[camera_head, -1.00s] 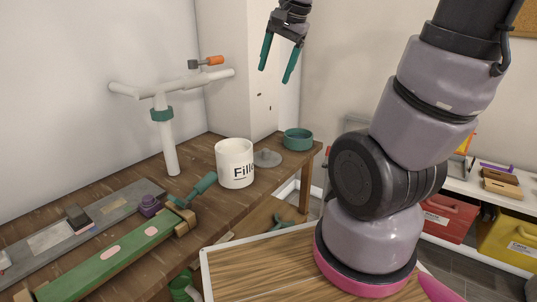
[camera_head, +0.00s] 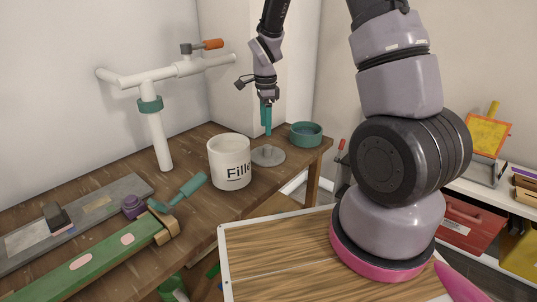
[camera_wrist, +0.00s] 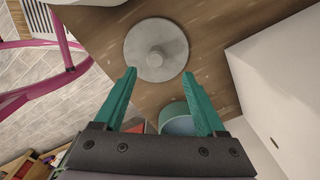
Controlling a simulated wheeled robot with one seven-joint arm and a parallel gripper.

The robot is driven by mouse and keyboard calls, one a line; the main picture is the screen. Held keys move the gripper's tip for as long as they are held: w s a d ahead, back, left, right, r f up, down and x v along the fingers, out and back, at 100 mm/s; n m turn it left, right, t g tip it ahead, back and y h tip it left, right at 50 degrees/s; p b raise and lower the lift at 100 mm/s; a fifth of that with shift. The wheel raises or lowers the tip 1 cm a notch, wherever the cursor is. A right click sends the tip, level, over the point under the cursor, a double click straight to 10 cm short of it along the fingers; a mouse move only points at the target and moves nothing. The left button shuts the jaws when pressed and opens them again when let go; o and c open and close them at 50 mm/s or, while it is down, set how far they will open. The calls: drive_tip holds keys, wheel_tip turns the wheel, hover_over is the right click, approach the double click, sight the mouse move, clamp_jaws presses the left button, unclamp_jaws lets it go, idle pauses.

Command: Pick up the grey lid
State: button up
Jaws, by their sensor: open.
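The grey lid (camera_head: 268,156) is a flat disc with a round knob on top. It lies on the wooden table (camera_head: 206,215) just right of the white filler tub (camera_head: 230,160). My gripper (camera_head: 266,125) points down above the lid in the head view, its teal fingers seen nearly edge-on. In the wrist view the lid (camera_wrist: 156,49) shows at the top centre, a little beyond my spread fingertips (camera_wrist: 160,80). The jaws are open, with nothing between them. The knob is in plain view, and I see no contact with it.
A teal round dish (camera_head: 306,134) stands right of the lid, near the table's end. A white wall column (camera_head: 238,80) rises behind. A white pipe stand (camera_head: 158,140), a teal-handled tool (camera_head: 190,187) and a green clamp bar (camera_head: 100,256) occupy the left.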

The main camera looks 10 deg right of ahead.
sight(268, 146)
wheel_tip(268, 146, down, 2)
drive_tip(key=shift+f, duration=0.1)
drive_tip(key=shift+s+d+f, duration=0.15)
drive_tip(key=shift+s+f, duration=0.05)
drive_tip(key=shift+f, duration=1.15)
drive_tip(key=shift+s+d+f, duration=0.1)
drive_tip(key=shift+s+f, duration=0.05)
drive_tip(key=shift+f, duration=1.2)
clamp_jaws()
